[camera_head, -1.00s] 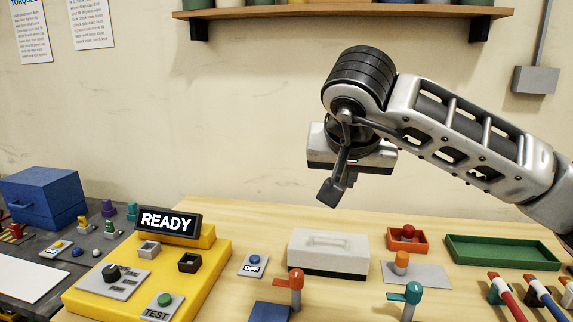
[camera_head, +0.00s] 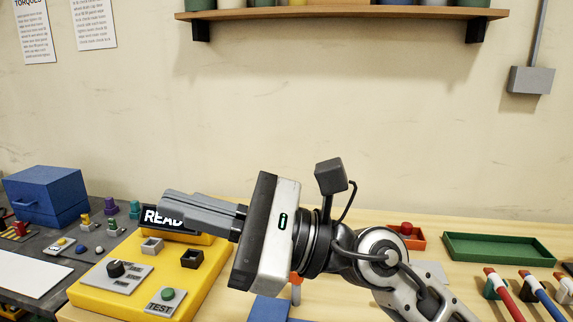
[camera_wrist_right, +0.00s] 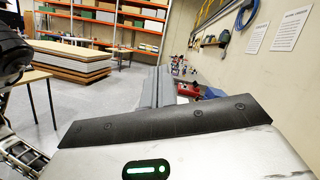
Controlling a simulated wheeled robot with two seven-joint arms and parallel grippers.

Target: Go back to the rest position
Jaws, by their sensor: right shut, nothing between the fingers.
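My right gripper (camera_head: 185,207) reaches in from the lower right in the head view and points left. Its two fingers lie together, shut and empty, above the yellow test station. The fingers cover part of the black display (camera_head: 155,215), so only "READ" shows. In the right wrist view the shut fingers (camera_wrist_right: 158,88) point away from the camera, past the dark edge of the gripper body. My left gripper is in neither view.
The yellow station (camera_head: 95,290) carries a dark knob, a green TEST button and two small sockets. A blue box (camera_head: 45,195) stands at the left. A green tray (camera_head: 500,247), an orange-red tray (camera_head: 418,240) and several coloured-handled tools lie at the right. A shelf (camera_head: 340,14) hangs above.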

